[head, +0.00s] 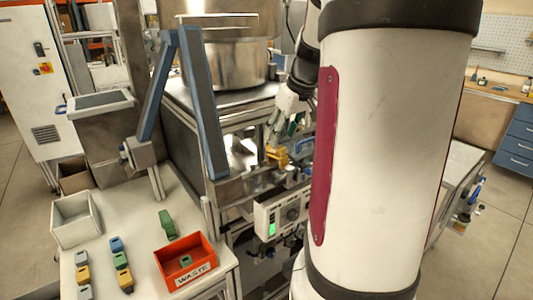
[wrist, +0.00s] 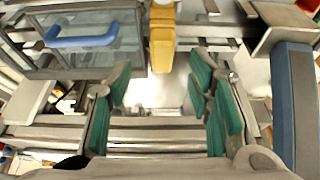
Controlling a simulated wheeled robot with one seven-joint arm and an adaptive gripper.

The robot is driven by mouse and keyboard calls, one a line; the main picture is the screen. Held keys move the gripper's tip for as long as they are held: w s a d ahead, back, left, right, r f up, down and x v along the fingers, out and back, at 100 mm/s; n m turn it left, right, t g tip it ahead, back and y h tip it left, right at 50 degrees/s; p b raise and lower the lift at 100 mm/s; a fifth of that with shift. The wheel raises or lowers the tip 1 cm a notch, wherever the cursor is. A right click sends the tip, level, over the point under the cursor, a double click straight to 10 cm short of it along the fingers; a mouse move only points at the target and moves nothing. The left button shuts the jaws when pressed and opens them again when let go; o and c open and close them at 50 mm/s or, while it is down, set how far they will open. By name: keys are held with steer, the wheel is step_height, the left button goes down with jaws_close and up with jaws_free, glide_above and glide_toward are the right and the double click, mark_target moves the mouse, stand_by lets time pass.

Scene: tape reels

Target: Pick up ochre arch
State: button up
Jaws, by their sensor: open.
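The ochre arch (head: 279,156) shows in the head view on the machine, left of my white arm and just below my gripper (head: 281,125). In the wrist view, the ochre arch (wrist: 162,38) is a yellow block at the top centre, and its full shape does not show from this angle. My gripper (wrist: 162,88) is open, with green pads on both sides and nothing between them. The arch lies beyond the fingertips, roughly in line with the gap. I cannot tell whether anything touches it.
A red WASTE bin (head: 186,262) with a green block inside stands on the white table (head: 141,212), beside a pale open box (head: 74,219) and several small blocks. A blue frame (head: 201,105) stands near the machine. In the wrist view, a blue handle (wrist: 82,38) and blue post (wrist: 291,105) flank the gap.

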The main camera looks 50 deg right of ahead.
mark_target(277, 156)
steer(key=x, duration=0.4)
steer(key=shift+a+f, duration=0.15)
steer(key=shift+c, duration=0.3)
jaws_close()
